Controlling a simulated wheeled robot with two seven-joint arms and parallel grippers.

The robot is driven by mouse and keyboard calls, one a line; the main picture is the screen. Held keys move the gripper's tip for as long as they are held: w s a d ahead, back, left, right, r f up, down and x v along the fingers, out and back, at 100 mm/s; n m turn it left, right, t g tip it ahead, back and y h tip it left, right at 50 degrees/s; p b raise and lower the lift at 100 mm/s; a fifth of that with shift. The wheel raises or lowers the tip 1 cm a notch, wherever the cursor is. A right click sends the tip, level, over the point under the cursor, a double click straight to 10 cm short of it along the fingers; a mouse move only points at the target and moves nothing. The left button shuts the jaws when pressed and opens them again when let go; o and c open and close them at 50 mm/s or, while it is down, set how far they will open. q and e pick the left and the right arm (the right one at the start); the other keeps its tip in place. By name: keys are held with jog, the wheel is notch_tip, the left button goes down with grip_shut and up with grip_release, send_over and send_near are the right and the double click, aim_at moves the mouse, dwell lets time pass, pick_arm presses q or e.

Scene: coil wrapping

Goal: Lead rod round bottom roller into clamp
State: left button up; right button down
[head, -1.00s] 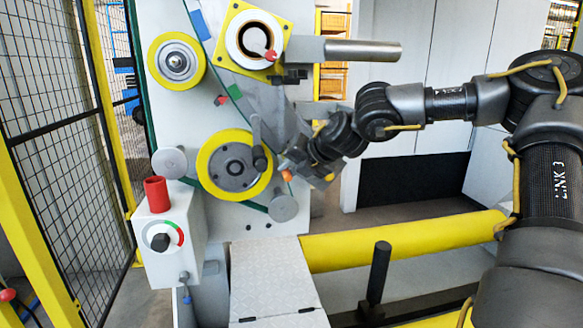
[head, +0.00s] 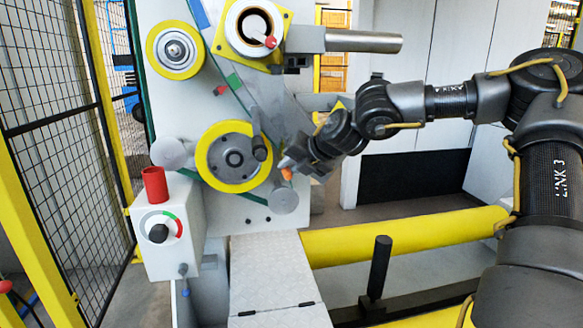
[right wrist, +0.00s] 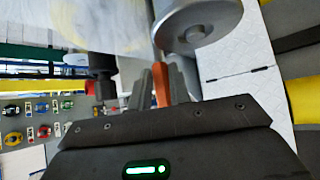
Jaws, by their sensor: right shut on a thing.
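My right gripper (head: 291,168) is at the right side of the machine face, just above the bottom roller (head: 284,201), a small grey cylinder below and right of the yellow-rimmed drum (head: 233,157). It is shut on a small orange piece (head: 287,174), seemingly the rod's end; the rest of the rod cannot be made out. In the right wrist view the orange piece (right wrist: 161,85) stands between the fingers, left of and below the grey roller (right wrist: 197,22). A dark lever (head: 260,149), possibly the clamp, sits at the drum's right side. My left gripper is not in view.
Another grey roller (head: 171,153) is left of the drum. A control box (head: 165,235) with a red cup-shaped part (head: 154,185) stands lower left. A horizontal metal shaft (head: 362,41) juts out above my right arm. A yellow beam (head: 400,236) crosses below it.

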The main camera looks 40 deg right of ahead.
jog(key=d+f, duration=0.1)
jog(key=s+d+f+b, duration=0.1)
jog(key=d+f+b, duration=0.1)
jog(key=shift+s+f, duration=0.15)
jog(key=shift+s, duration=0.15)
dwell(0.5)
jog(key=shift+b, duration=0.35)
